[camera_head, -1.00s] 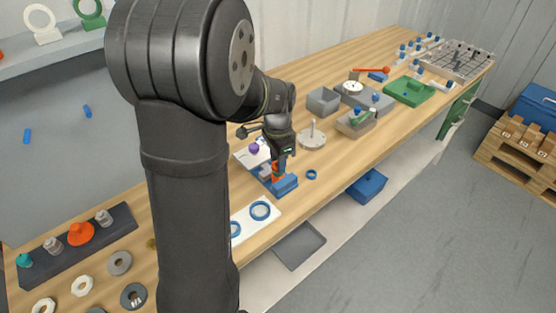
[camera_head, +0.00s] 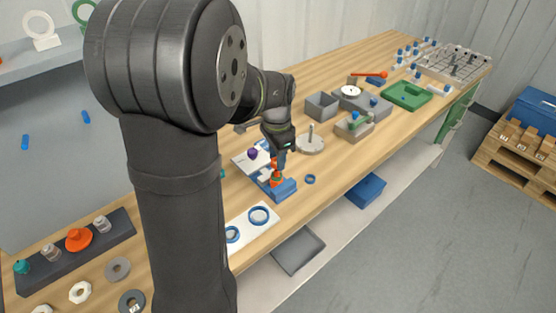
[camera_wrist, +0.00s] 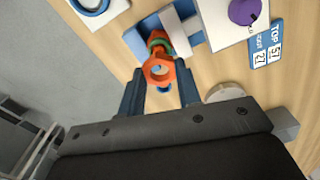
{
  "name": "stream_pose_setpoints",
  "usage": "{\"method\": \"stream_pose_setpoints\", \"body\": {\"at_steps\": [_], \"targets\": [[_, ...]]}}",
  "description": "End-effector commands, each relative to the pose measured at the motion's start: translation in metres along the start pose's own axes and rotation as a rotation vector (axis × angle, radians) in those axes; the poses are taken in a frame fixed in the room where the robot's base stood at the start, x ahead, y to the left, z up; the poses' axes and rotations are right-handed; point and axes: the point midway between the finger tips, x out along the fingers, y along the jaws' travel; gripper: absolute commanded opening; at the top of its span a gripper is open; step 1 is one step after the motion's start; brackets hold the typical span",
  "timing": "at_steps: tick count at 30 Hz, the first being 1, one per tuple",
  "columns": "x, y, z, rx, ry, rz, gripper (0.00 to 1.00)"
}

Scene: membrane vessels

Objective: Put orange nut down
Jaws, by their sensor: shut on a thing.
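The orange nut (camera_wrist: 158,70) is a bright ring with a round hole, between the two dark fingers of my gripper (camera_wrist: 161,78) in the wrist view. My gripper is shut on it. In the head view the orange nut (camera_head: 276,179) shows small under my gripper (camera_head: 279,163), at the blue-and-grey holder (camera_head: 284,192) on the bench. In the wrist view a green ringed part (camera_wrist: 157,40) shows just beyond the nut, within the blue holder (camera_wrist: 136,43). I cannot tell whether the nut touches the green part or the holder.
A white plate with blue rings (camera_head: 262,228) lies in front of the holder. A small blue ring (camera_head: 310,179) lies to its right. A purple knob (camera_head: 252,153) is behind it, and a round grey base with a post (camera_head: 310,143) stands behind right.

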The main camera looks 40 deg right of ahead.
Motion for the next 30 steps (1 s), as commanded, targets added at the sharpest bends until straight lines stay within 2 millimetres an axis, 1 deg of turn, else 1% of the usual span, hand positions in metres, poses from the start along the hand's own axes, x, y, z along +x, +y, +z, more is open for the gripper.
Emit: {"method": "stream_pose_setpoints", "body": {"at_steps": [2,4,9,12,15,17,20,27,30], "targets": [[-0.001,0.001,-0.012,-0.014,0.0,0.001,0.04],[-0.003,0.002,-0.03,-0.045,0.001,-0.001,0.04],[-0.009,0.01,-0.083,-0.145,0.002,0.0,0.04],[-0.011,0.016,-0.106,-0.194,0.003,0.001,0.04],[-0.011,0.018,-0.119,-0.226,0.001,0.002,0.04],[-0.009,0.015,-0.121,-0.238,0.001,0.002,0.04],[0.002,0.0,-0.117,-0.245,0.0,0.003,0.04],[0.035,-0.052,-0.097,-0.245,0.001,0.003,0.04],[0.046,-0.07,-0.091,-0.243,0.001,0.003,0.04]]}}
